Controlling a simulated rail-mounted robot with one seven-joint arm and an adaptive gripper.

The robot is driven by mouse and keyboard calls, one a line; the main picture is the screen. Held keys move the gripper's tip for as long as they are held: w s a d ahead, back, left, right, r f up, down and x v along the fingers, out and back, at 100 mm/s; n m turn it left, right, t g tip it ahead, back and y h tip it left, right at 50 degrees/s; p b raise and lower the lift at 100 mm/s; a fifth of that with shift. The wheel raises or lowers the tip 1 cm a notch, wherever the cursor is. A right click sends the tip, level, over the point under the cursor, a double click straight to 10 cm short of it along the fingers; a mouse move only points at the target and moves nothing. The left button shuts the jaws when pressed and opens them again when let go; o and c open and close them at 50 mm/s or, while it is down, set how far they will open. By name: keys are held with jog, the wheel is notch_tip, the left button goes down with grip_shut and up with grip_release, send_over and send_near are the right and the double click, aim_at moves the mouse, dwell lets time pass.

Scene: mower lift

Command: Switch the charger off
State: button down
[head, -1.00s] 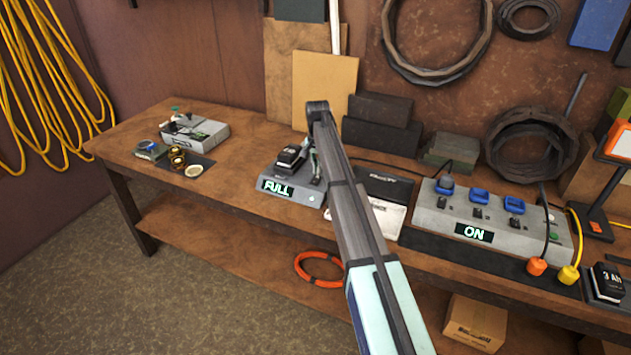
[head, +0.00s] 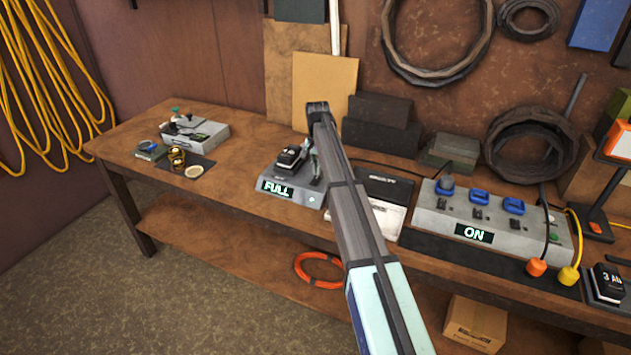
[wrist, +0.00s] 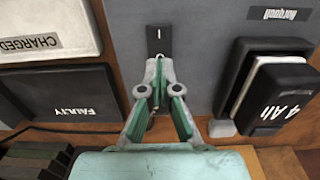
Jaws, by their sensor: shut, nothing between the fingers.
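The charger (head: 292,193) is a grey box on the workbench with a lit "FULL" display. Its black battery (head: 291,157), marked "4 Ah" in the wrist view (wrist: 275,95), sits in the charger. In the wrist view a small black switch (wrist: 159,36) with a white line mark lies on the charger's grey top. My gripper (wrist: 158,64) is shut and empty, its fingertips right beside the switch. I cannot tell whether they touch it. In the head view my gripper (head: 315,165) is partly hidden by my arm, and the switch is hidden.
Right of the charger lie black and white trays, marked "FAULTY" (wrist: 62,96) and "CHARGED" (wrist: 45,35) in the wrist view. A grey power box (head: 490,215) reading "ON" stands further right. The bench left of the charger has bare room before a small box (head: 195,137).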

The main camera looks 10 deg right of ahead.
aim_at(317, 178)
jog(key=shift+f+b, duration=0.35)
jog(key=shift+f, duration=0.85)
dwell(0.8)
jog(key=shift+r+p, duration=1.7)
jog(key=shift+r, duration=1.85)
